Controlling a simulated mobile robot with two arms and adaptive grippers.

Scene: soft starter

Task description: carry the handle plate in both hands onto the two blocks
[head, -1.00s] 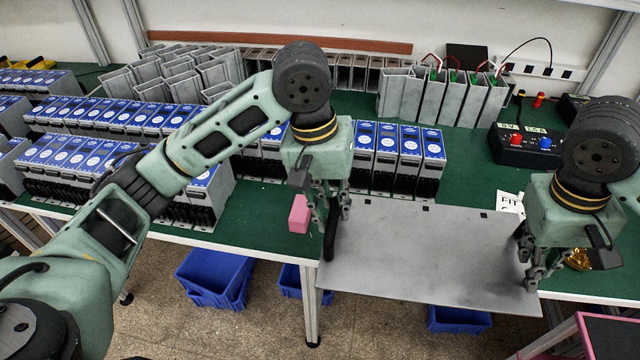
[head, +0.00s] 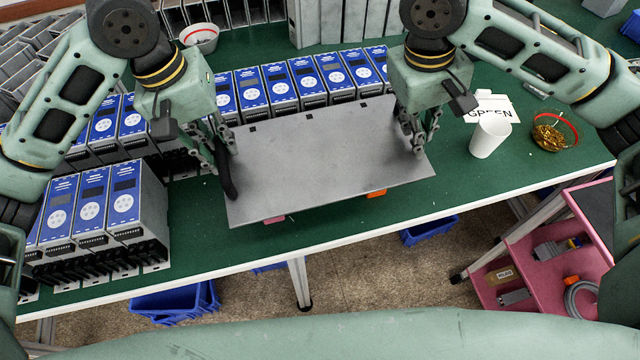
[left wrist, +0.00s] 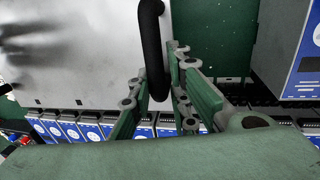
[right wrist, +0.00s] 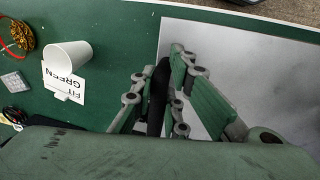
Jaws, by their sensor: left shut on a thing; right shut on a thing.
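The grey handle plate (head: 320,150) is level or nearly so over the front of the green table. My left gripper (head: 226,165) is shut on its left black handle, which shows in the left wrist view (left wrist: 151,45). My right gripper (head: 416,138) is shut on its right black handle, seen in the right wrist view (right wrist: 158,90). A pink block (head: 274,220) and an orange block (head: 377,193) peek out below the plate's front edge. The plate hides most of both; I cannot tell whether it touches them.
Rows of blue-fronted units (head: 265,88) stand close behind and left of the plate. A white cup (head: 490,137), a GREEN card (head: 496,106) and a dish of brass parts (head: 553,131) are at right. A pink cart (head: 545,245) stands at lower right.

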